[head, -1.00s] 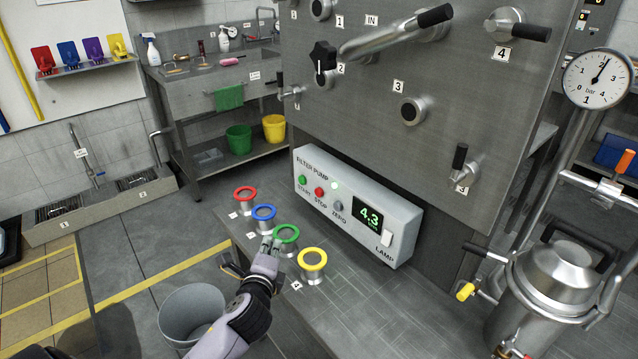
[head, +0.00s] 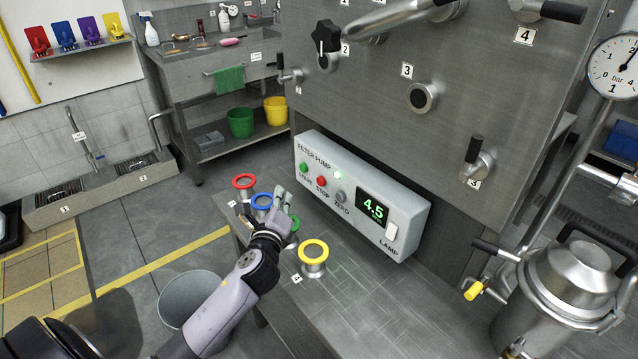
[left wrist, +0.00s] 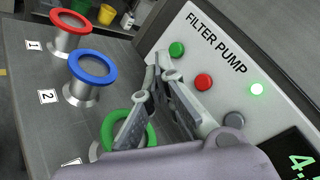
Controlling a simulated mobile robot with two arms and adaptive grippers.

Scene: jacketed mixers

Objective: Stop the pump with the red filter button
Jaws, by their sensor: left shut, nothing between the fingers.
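The filter pump box (head: 408,218) stands on the bench with a green START button (head: 303,167), a red STOP button (head: 322,183) and a grey ZERO button (head: 341,196). Its display (head: 373,208) reads 4.5 and a small green light (head: 338,175) is lit. The red button also shows in the left wrist view (left wrist: 203,82), just right of my fingers. My left gripper (head: 282,194) is shut and empty, in front of the panel near the START and STOP buttons, apart from the red one as far as I can see. My right gripper is not in view.
Red (head: 243,182), blue (head: 262,201), green (left wrist: 130,135) and yellow (head: 314,250) ringed ports stand on the bench beside the left arm. A grey bin (head: 185,300) is on the floor. A steel vessel (head: 570,280) stands at right.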

